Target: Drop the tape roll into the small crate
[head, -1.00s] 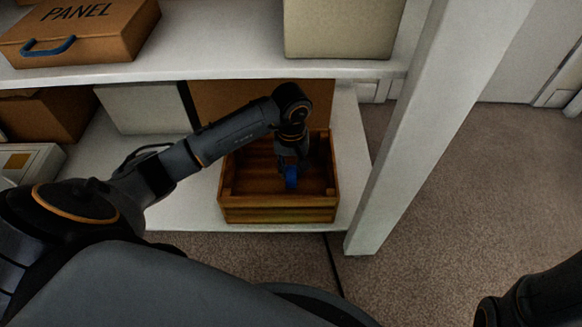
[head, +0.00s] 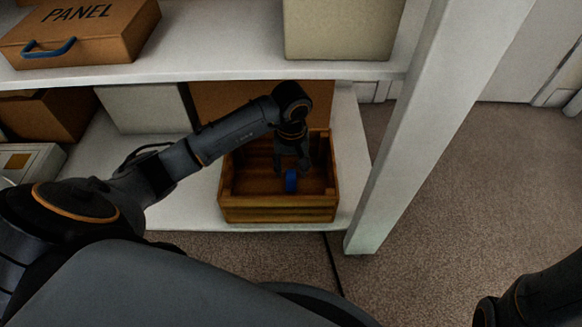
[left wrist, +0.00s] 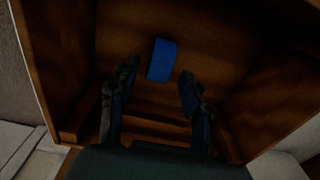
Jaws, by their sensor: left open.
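The blue tape roll (head: 291,181) is inside the small wooden crate (head: 278,214), on edge, apart from the fingers. In the left wrist view the tape roll (left wrist: 162,60) lies just beyond and between the fingertips. My left gripper (head: 291,166) is open and empty, pointing down into the crate from above. It also shows in the left wrist view (left wrist: 157,84) with its two fingers spread. Whether the roll rests fully on the crate floor is hard to tell in the dark. My right gripper is out of view.
The crate stands on the lower white shelf (head: 185,210), beside a white post (head: 430,130). A brown PANEL case (head: 95,40) and a beige box (head: 340,28) are on the shelf above. A grey box (head: 145,108) stands left of the crate. Carpet (head: 480,220) is clear at right.

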